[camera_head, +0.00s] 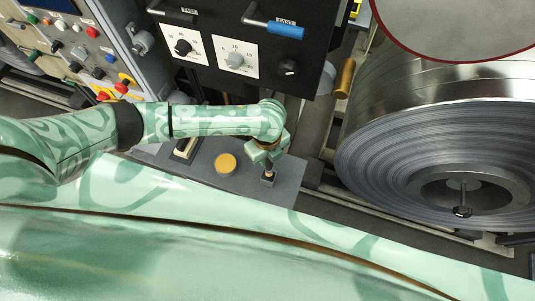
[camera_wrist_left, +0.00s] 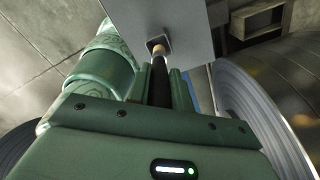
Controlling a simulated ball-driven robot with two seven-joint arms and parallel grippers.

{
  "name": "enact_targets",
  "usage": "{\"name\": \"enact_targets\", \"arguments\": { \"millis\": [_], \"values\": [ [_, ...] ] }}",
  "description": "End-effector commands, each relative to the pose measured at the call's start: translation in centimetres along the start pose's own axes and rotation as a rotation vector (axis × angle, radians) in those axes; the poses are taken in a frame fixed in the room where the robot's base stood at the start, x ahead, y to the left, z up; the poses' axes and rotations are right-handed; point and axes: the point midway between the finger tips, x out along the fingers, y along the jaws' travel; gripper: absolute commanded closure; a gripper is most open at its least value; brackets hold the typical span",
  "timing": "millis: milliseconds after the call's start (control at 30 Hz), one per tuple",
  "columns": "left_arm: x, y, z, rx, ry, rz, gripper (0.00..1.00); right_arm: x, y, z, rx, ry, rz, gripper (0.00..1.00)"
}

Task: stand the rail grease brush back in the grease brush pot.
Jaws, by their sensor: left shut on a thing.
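My left gripper (camera_head: 267,151) points down over the right part of a grey shelf and is shut on the rail grease brush. In the left wrist view the brush (camera_wrist_left: 160,82) shows as a dark handle between the fingers, with a tan part at its far end. That end meets a small dark square pot (camera_wrist_left: 166,42) on the grey plate. The pot also shows below the gripper in the head view (camera_head: 268,181). The brush looks in line with the pot's opening; how deep its tip is cannot be told. My right gripper is not in view.
A yellow round thing (camera_head: 226,163) is on the grey shelf (camera_head: 233,186) left of the pot. A dark control panel (camera_head: 268,65) with levers and dials stands behind. A large steel coil (camera_head: 430,160) is close on the right.

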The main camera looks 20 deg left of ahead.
Motion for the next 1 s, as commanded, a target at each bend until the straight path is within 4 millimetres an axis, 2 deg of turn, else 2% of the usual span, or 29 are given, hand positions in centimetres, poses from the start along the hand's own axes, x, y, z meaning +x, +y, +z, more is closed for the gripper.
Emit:
{"name": "enact_targets", "arguments": {
  "millis": [400, 1000],
  "values": [
    [-0.1, 0.0, 0.0, 0.0, -0.001, 0.0, 1.0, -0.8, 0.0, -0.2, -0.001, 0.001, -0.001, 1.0],
    [-0.1, 0.0, 0.0, 0.0, 0.0, 0.0, 1.0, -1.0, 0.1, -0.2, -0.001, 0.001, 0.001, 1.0]
  ]
}}
